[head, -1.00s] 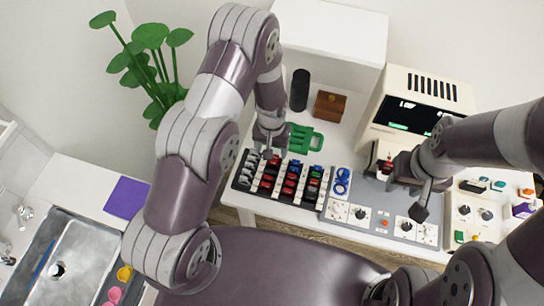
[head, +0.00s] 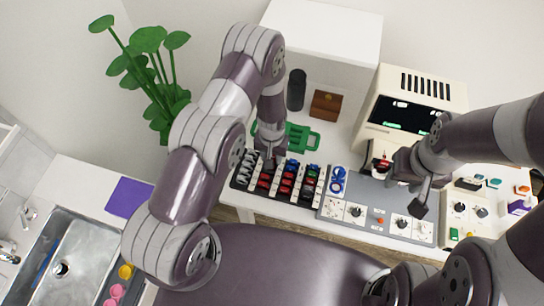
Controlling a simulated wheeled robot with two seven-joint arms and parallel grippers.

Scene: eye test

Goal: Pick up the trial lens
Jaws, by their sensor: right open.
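A lens rack (head: 308,192) on the white table holds rows of small pieces with grey, red, blue and green parts. I cannot tell which one is the trial lens. My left gripper (head: 267,164) points down at the back left part of the rack. Its fingertips are small and partly hidden, so I cannot tell whether it holds anything. Blue rings (head: 338,180) lie just right of the rack. My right gripper (head: 418,194) is open over the grey control panel, with nothing visible in it.
A beige machine with a dark screen (head: 398,115) stands behind the panel (head: 376,202). A green-handled item (head: 302,138), a black cylinder (head: 296,90) and a brown box (head: 326,105) stand behind the rack. A sink (head: 75,255) is at lower left.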

